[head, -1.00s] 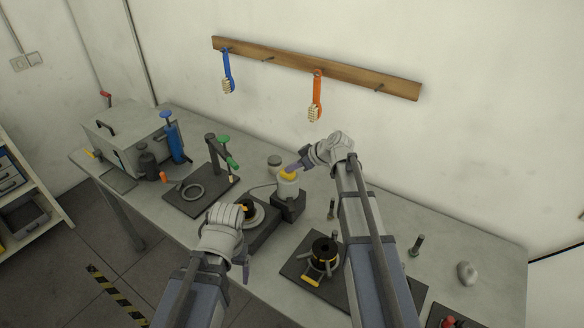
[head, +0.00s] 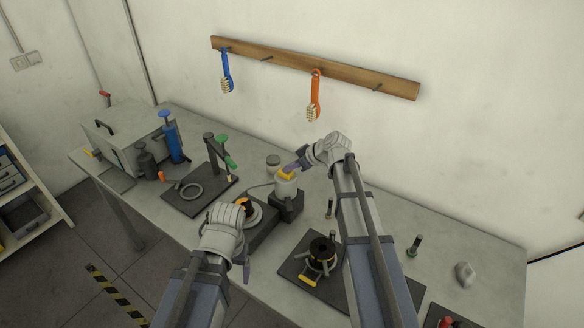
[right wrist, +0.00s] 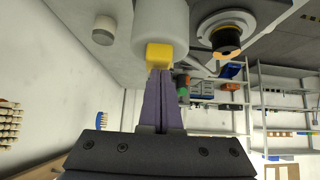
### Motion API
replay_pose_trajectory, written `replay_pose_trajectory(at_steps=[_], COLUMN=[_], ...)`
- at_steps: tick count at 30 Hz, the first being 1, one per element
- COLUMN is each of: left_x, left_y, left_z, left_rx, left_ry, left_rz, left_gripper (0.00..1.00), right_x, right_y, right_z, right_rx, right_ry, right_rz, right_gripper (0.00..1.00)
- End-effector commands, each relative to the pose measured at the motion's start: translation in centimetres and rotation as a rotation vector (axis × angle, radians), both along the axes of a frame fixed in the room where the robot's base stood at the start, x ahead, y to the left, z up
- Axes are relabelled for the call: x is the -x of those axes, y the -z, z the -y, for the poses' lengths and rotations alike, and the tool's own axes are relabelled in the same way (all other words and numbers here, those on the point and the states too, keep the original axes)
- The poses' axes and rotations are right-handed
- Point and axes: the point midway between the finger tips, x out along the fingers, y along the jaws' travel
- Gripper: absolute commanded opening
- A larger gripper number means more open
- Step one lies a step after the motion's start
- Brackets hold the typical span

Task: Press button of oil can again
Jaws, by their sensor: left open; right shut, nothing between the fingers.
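The oil can (head: 286,189) is a whitish cylinder with a yellow button (head: 285,175) on top, standing in a dark block on the bench. My right gripper (head: 288,173) is shut and empty, with its fingertips at the yellow button. In the right wrist view, the shut purple fingers (right wrist: 163,78) meet the button (right wrist: 159,57) on the can's white body (right wrist: 160,25); whether the button is pushed down I cannot tell. My left gripper (head: 246,262) hangs near the bench's front edge, left of the can, its fingers partly hidden by its wrist.
A dark-topped round fixture (head: 249,211) with a light ring sits just left of the can. A black spool on a plate (head: 322,250) stands in front. A press stand (head: 217,160) with green handles is further left. Brushes hang from a wooden rail (head: 340,74).

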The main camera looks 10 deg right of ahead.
Motion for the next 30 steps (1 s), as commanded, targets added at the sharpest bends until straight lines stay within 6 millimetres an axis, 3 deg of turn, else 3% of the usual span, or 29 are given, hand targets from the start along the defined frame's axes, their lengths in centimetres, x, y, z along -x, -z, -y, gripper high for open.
replay_pose_trajectory(at_steps=[1,5,15,20,30], left_x=[0.0,0.0,0.0,0.0,0.0], left_y=[-1.3,-3.3,-8.3,-9.3,-9.2], left_z=[0.0,0.0,0.0,0.0,0.0], left_rx=[0.000,0.001,0.002,0.002,0.002], left_ry=[0.000,-0.003,-0.015,-0.015,-0.014], left_rz=[0.000,0.000,0.001,0.000,0.000], left_gripper=[0.81,0.81,0.81,0.81,0.81], right_x=[0.0,-0.1,3.8,4.7,4.8], right_y=[-1.3,-3.3,-8.3,-9.3,-9.3], right_z=[-0.3,-1.1,2.9,3.9,4.1], right_rx=[-0.001,-0.002,-0.003,-0.002,-0.002], right_ry=[0.000,0.001,0.006,0.004,0.003], right_rz=[0.001,0.003,0.005,0.003,0.004], right_gripper=[0.00,0.00,0.00,0.00,0.00])
